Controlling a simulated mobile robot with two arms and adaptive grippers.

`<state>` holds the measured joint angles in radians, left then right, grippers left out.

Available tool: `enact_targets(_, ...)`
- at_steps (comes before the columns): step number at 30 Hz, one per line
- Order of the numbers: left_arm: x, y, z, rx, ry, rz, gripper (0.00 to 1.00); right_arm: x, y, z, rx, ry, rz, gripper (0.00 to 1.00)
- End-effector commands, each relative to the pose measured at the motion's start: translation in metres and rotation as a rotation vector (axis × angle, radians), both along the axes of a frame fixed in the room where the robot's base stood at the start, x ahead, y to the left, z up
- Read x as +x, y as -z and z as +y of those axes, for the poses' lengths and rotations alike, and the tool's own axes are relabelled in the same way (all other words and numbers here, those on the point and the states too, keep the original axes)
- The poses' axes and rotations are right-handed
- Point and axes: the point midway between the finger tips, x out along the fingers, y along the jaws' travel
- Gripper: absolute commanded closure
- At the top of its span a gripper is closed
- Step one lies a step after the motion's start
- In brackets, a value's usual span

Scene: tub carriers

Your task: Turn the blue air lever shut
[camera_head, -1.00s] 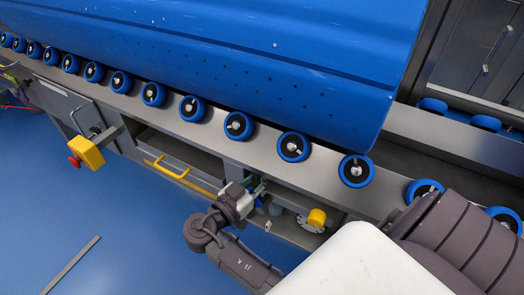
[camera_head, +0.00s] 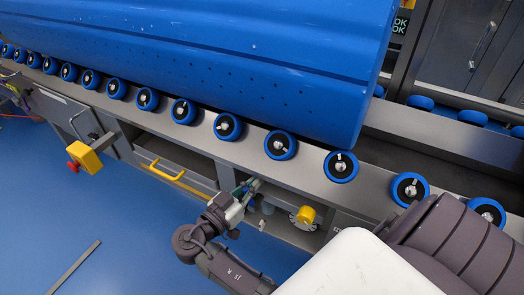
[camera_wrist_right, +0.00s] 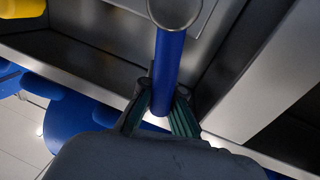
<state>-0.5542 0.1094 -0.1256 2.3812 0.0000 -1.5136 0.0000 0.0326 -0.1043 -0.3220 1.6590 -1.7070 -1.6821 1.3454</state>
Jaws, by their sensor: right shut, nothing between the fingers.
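In the right wrist view a blue lever (camera_wrist_right: 168,65) runs down from a metal ring at the top edge. Its lower end lies at the green-padded fingers of my right gripper (camera_wrist_right: 163,90), which show on either side of it. The fingers are shut with nothing gripped, so the lever seems to lie against or beyond them; contact cannot be told. In the head view my right gripper (camera_head: 250,186) reaches to the front of the machine frame, below the roller rail. The lever cannot be made out there, hidden by or too small near the gripper. My left gripper is not in view.
A yellow knob (camera_head: 306,214) sits just right of my right gripper. A yellow handle (camera_head: 170,172) and a yellow box with a red button (camera_head: 84,158) are to the left. Blue-rimmed rollers (camera_head: 280,145) line the rail under a large blue tub (camera_head: 250,60).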

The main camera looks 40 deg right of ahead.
Motion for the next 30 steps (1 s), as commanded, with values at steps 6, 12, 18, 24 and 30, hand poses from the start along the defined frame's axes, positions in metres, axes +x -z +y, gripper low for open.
enact_targets(6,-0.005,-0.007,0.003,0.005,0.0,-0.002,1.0,0.011,0.004,0.004,-0.05,-0.008,0.131,1.0)
enact_targets(12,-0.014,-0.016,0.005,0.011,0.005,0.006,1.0,0.018,0.007,0.009,-0.109,-0.008,0.275,1.0)
enact_targets(18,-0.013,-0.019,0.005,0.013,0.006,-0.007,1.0,0.025,0.01,0.012,-0.159,-0.009,0.395,1.0)
enact_targets(24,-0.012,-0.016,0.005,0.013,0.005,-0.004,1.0,0.03,0.011,0.012,-0.193,-0.01,0.47,1.0)
enact_targets(30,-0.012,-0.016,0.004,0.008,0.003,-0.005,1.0,0.032,0.011,0.013,-0.209,-0.01,0.505,1.0)
